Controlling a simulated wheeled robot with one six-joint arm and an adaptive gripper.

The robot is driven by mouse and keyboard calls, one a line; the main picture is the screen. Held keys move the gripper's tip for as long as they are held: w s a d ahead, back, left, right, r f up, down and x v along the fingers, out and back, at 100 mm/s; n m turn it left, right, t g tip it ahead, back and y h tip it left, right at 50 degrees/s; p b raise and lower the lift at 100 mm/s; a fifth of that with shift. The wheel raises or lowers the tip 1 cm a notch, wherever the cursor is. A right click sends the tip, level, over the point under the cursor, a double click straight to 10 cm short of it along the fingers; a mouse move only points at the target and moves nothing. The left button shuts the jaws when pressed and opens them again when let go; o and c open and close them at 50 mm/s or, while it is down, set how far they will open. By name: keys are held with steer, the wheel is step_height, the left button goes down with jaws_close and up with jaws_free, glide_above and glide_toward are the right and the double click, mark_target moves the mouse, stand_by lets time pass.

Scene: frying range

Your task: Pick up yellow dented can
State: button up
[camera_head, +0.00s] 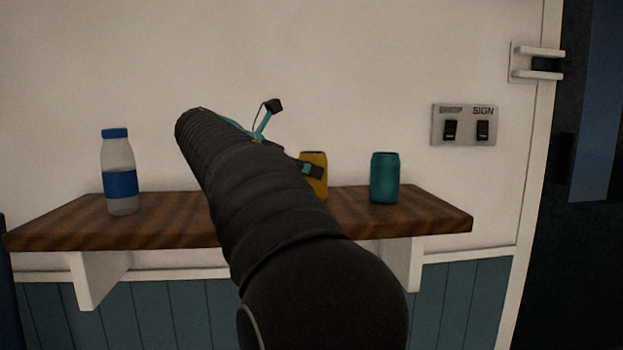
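A yellow can (315,172) stands upright on a brown wooden shelf (440,221), right of the shelf's middle. Its left and lower parts are hidden behind my arm and a gripper finger, and I cannot make out a dent. My gripper (290,137) is at the far end of my dark arm, with its fingers spread apart. One finger points up, against the wall behind; the other overlaps the can's front in the picture. I cannot tell whether that finger touches the can. Nothing shows between the fingertips.
A teal can (384,178) stands right of the yellow one. A clear bottle (119,172) with a blue cap and label stands at the shelf's left. A white wall with a switch plate (464,125) is behind. The shelf between bottle and arm looks clear.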

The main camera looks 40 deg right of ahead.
steer(key=shift+x, duration=3)
steer(key=shift+f, duration=0.1)
steer(key=c, duration=0.9)
